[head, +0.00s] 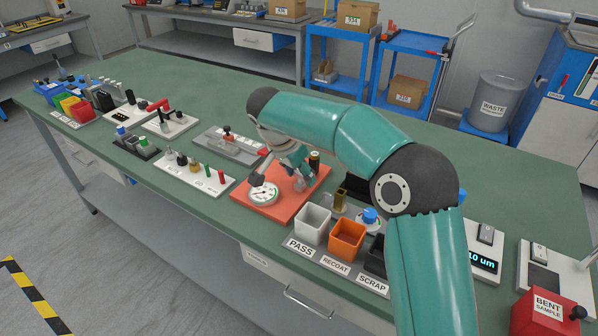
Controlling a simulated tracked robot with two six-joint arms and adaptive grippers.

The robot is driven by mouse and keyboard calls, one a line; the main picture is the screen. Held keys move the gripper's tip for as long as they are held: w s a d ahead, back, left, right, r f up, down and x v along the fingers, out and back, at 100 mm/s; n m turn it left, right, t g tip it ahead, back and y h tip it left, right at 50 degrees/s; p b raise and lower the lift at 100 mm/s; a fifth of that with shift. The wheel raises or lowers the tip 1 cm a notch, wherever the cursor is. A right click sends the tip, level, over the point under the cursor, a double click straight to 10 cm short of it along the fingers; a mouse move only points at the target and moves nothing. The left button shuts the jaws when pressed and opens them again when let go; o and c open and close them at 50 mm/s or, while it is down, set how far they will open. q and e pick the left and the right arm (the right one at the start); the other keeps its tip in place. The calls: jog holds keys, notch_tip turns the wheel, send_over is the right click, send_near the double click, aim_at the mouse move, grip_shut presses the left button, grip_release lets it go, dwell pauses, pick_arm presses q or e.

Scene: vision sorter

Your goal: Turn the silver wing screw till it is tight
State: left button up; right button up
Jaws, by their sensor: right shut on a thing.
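An orange-red base plate (283,208) lies on the green bench and carries a round white dial gauge (263,193) at its front left. My right arm reaches over from the lower right, and its right gripper (297,180) points down over the back part of this plate. The gripper is shut on a small silvery part there, which looks like the silver wing screw. The fingers and the arm's wrist hide most of it, so its angle and seating cannot be told. A dark post with a brassy top (314,162) stands just right of the gripper. My left gripper is out of view.
White, orange and black bins (312,224) labelled PASS, RECOAT and SCRAP stand just right and in front of the plate. A grey fixture (228,146) lies behind it, and a white tray of gauges (190,178) to its left. Free bench shows at the back left.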

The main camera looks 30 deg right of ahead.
jog(key=shift+m+g+p, duration=0.4)
jog(key=shift+m, duration=0.7)
jog(key=o, duration=1.2)
jog(key=shift+c, duration=0.2)
jog(key=shift+r, duration=0.15)
jog(key=v, duration=1.1)
jog(key=shift+a+r, duration=0.3)
jog(key=shift+a, duration=0.05)
